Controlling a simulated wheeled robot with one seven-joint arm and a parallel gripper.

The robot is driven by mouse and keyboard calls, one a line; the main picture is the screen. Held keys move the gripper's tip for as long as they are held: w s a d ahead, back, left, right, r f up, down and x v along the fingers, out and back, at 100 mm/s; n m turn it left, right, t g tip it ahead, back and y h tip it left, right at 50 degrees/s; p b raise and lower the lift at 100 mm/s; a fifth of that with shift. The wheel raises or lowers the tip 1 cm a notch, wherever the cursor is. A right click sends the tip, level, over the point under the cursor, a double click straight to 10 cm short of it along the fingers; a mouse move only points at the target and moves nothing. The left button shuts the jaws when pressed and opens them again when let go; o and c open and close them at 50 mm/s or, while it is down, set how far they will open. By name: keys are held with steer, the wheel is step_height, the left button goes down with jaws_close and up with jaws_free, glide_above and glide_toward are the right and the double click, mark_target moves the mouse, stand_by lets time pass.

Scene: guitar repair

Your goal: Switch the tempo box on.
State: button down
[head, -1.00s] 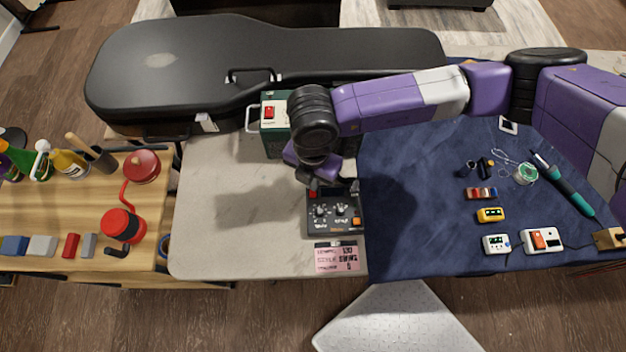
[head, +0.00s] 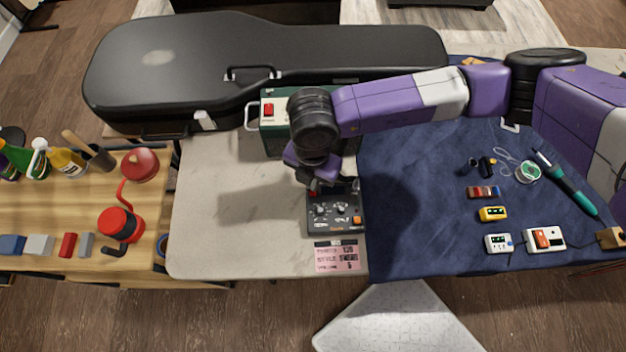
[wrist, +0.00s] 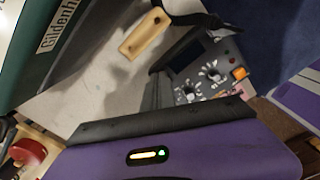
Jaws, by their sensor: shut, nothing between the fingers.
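My gripper (head: 315,187) is shut and empty, pointing down at that far left corner, close to the red switch. I cannot tell whether it touches. The gripper and wrist hide part of the box's far edge. In the wrist view the box (wrist: 212,84) shows its knobs, orange button and a dark screen; the red switch is not clearly visible there.
A green amplifier (head: 270,134) stands behind the box, with a black guitar case (head: 180,75) beyond. A pink note (head: 337,258) lies in front of the box. A blue mat (head: 420,220) with small devices is to the right. The bench left of the box is clear.

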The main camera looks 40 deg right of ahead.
steer(key=shift+f, duration=0.2)
steer(key=shift+r+p, duration=2.6)
steer(key=shift+r, duration=1)
steer(key=shift+f, duration=0.1)
